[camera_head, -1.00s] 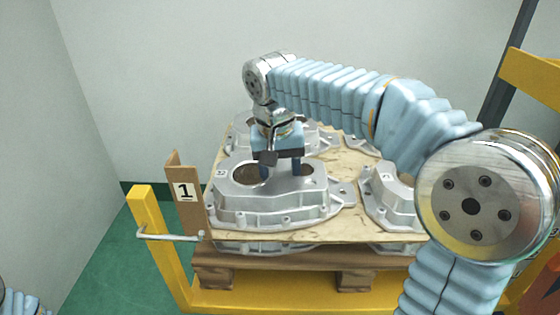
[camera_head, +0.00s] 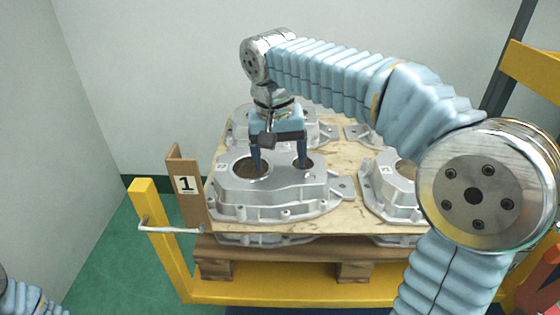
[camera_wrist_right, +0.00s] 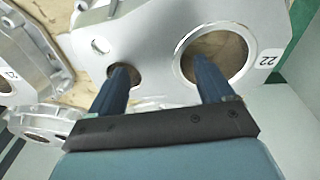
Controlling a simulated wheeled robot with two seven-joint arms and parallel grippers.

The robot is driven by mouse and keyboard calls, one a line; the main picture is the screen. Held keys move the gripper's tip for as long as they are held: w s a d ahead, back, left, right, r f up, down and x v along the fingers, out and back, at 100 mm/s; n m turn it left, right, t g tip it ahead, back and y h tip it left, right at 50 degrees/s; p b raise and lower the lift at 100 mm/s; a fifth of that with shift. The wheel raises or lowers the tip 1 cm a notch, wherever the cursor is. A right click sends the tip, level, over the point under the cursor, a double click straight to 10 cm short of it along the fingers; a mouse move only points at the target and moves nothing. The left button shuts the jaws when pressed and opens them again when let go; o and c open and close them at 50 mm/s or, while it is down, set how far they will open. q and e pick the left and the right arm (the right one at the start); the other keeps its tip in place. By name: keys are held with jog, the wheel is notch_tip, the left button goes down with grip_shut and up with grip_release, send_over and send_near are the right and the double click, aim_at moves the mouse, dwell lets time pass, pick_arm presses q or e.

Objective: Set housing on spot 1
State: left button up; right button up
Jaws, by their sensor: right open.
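A grey cast housing (camera_head: 290,195) lies flat on the wooden board at its front left corner, beside the sign marked 1 (camera_head: 186,184). It has a large and a smaller round hole on top. My right gripper (camera_head: 279,168) is over this housing, pointing down, open and with nothing between its fingers. In the right wrist view, the housing (camera_wrist_right: 150,45) bears the label 22, and one finger is at the large hole, the other at the small hole. I cannot tell how far the tips reach into the holes. My left gripper is out of view.
Other housings lie behind (camera_head: 318,135) and to the right (camera_head: 378,190) on the board (camera_head: 345,215). Beneath is a wooden pallet (camera_head: 300,252) on a yellow frame (camera_head: 165,255) with an upright post at the left. My right arm spans the right side.

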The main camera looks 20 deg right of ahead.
aim_at(276, 170)
notch_tip(276, 170, up, 10)
jog(key=a+p, duration=0.1)
jog(key=p, duration=0.1)
jog(key=shift+s+f, duration=0.2)
jog(key=shift+s, duration=0.2)
jog(key=shift+f, duration=0.1)
